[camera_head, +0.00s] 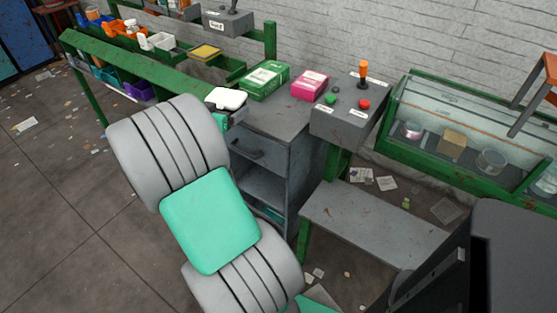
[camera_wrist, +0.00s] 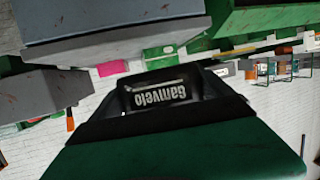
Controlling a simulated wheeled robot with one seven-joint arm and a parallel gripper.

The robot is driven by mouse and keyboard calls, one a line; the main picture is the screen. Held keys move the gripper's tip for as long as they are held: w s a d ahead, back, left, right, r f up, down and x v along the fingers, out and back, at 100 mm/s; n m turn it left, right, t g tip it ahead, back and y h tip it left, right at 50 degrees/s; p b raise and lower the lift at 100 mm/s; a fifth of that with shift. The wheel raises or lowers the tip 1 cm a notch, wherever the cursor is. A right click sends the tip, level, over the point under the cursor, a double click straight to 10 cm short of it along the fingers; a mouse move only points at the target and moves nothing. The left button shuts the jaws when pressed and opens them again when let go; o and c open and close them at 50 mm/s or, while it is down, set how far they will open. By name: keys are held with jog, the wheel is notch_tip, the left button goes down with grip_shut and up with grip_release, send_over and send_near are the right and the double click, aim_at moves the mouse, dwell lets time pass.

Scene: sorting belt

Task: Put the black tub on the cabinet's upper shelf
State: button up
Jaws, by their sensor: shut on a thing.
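The black tub (camera_wrist: 185,93) with upside-down white lettering shows in the wrist view, held at my gripper (camera_wrist: 160,112). My gripper is shut on it; the fingertips are hard to make out against the dark tub. In the head view the tub cannot be made out, and my arm covers much of the area. The grey cabinet (camera_head: 297,160) stands just beyond my arm, with its open front partly hidden. Its upper shelf (camera_head: 262,187) shows as a flat board inside. The cabinet also appears upside down in the wrist view (camera_wrist: 115,27).
On the cabinet top lie a green box (camera_head: 265,80) and a pink box (camera_head: 310,85). A grey control box (camera_head: 340,125) with an orange lever stands right of it, above a low grey bench (camera_head: 375,225). A green rack with bins (camera_head: 165,75) is at left.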

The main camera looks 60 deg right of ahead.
jog(key=w+a+r+n+t+y, duration=0.3)
jog(key=a+n+t, duration=0.1)
jog(key=a, duration=1.1)
jog(key=w+a+r+n+t+y, duration=0.4)
jog(key=a+n, duration=0.1)
jog(key=a, duration=0.9)
jog(key=w+a+r+n+t+y, duration=0.3)
jog(key=a+n+t, duration=0.1)
jog(key=a, duration=1.1)
jog(key=w+d+f+m+g+h+b, duration=0.1)
jog(key=w+d+f+h+b, duration=0.15)
jog(key=d+f, duration=0.35)
jog(key=w+d+f+m+h+b, duration=0.1)
jog(key=w+d+f+m+b, duration=0.1)
jog(key=d+f+b, duration=0.35)
jog(key=m+g+h+b, duration=0.6)
jog(key=m+g+b, duration=0.3)
jog(key=b, duration=0.2)
send_over(267, 190)
notch_tip(267, 190, down, 39)
notch_tip(267, 190, down, 9)
jog(key=b, duration=0.4)
jog(key=shift+f, duration=0.15)
